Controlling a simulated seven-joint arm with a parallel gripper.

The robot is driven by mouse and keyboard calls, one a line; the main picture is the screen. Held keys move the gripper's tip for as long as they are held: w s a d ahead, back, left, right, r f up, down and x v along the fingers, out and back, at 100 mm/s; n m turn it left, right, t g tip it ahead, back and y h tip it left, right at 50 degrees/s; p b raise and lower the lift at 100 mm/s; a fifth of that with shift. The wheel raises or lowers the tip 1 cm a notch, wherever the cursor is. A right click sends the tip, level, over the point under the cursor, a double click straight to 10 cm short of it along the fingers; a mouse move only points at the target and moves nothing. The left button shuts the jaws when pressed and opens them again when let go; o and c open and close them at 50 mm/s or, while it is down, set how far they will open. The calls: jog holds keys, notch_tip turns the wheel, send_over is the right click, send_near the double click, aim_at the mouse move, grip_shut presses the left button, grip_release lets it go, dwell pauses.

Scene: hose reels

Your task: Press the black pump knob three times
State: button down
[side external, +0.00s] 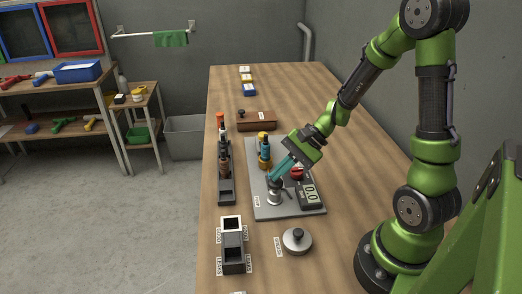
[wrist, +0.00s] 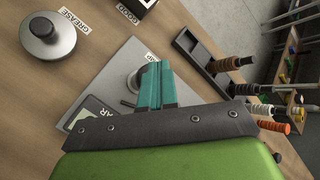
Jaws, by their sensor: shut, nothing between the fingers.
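The pump (side external: 274,197) is a short silver cylinder on a grey plate (side external: 262,212). Its dark top, the black knob (side external: 273,183), shows only partly, under my fingertips. My gripper (side external: 272,177) has teal fingers, shut together and slanting down onto the pump top. The fingertips look to be at the knob or just above it; I cannot tell whether they touch. In the wrist view the shut fingers (wrist: 156,66) hide the knob, and only part of the silver pump (wrist: 132,80) shows beside them.
A gauge (side external: 310,195) and a red knob (side external: 297,172) stand close to the pump's right. A metal lid with a black knob (side external: 297,240), marked GREASE, lies nearer. A black rack with tools (side external: 226,185) stands left. The table's right side is bare.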

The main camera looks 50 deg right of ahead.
aim_at(279, 180)
jog(key=shift+f, duration=0.5)
jog(key=shift+r, duration=0.15)
dwell(0.4)
jog(key=shift+r, duration=1.6)
jog(key=shift+r, duration=2.5)
notch_tip(279, 180, up, 4)
jog(key=shift+f, duration=0.1)
jog(key=shift+f, duration=0.1)
